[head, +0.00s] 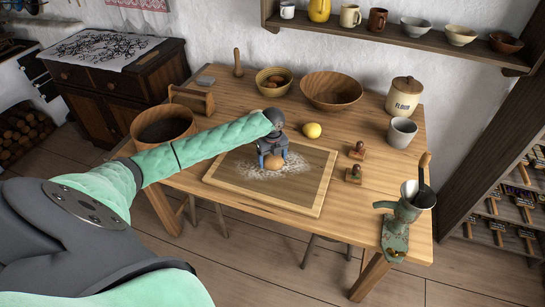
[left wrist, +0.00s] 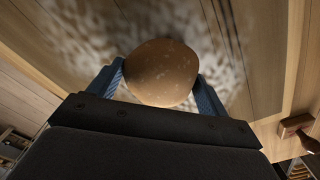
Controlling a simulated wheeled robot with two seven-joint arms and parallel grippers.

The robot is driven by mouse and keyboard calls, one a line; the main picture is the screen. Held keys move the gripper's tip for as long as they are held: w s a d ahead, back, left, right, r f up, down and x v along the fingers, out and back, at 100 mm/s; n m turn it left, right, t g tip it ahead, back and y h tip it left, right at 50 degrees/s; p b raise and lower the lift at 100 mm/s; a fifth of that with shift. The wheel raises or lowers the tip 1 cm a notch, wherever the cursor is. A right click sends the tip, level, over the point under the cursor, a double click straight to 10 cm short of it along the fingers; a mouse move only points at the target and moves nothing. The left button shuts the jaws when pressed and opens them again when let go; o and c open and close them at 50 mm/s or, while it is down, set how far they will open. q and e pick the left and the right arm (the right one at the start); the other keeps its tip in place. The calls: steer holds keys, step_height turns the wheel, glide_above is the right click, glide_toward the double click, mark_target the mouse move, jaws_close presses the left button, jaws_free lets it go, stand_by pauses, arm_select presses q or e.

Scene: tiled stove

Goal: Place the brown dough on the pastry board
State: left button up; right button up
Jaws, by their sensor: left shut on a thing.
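The brown dough (head: 273,163) is a round lump at the middle of the floured pastry board (head: 299,199), low over or on it; I cannot tell whether it touches the board. My left gripper (head: 273,158) points down at the board and is shut on the dough, with a finger on each side. In the left wrist view the dough (left wrist: 162,73) sits between the blue fingers (left wrist: 160,85), with white flour on the board (left wrist: 255,40) behind it. My right gripper is not in view.
A wooden tub (head: 162,128), bowls, a flour jar (head: 403,96), a grey cup (head: 402,132) and a green grinder (head: 398,222) stand around on the table. A shelf (head: 390,32) hangs above the back.

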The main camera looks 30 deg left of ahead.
mark_target(273, 162)
arm_select(q)
steer(key=shift+f, duration=0.15)
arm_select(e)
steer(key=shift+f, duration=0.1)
arm_select(q)
steer(key=o, duration=1.1)
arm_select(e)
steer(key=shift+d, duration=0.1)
arm_select(q)
steer(key=shift+r, duration=0.3)
steer(key=shift+r+b, duration=1.7)
steer(key=shift+r, duration=4.1)
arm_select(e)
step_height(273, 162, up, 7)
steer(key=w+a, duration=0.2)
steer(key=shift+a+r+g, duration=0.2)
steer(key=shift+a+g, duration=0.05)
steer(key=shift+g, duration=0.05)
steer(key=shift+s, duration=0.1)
